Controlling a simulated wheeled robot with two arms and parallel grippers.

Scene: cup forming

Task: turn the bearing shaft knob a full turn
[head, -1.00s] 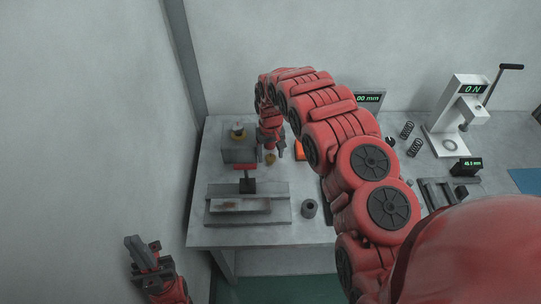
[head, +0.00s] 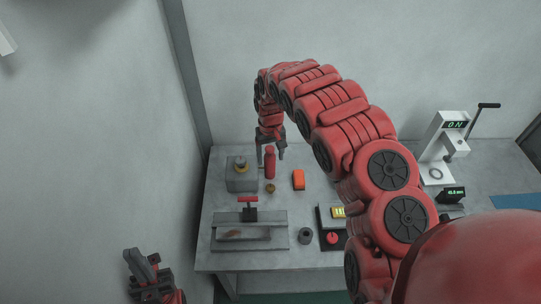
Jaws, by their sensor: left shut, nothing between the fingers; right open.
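A grey block (head: 241,184) stands on the left part of the table. On its top is a small grey knob (head: 240,162) with a yellow ring around its base; this looks like the bearing shaft knob. My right gripper (head: 271,152) points down, open, to the right of the block and apart from the knob. A red bottle-shaped object (head: 270,167) shows just below and between its fingers; I cannot tell whether they touch. My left gripper (head: 140,264) is shut and empty at the lower left, off the table near the wall.
A grey fixture (head: 272,219) with a red T-handle (head: 249,201) sits in front of the block. My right arm covers the table's middle. A white press (head: 439,145) stands at right.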

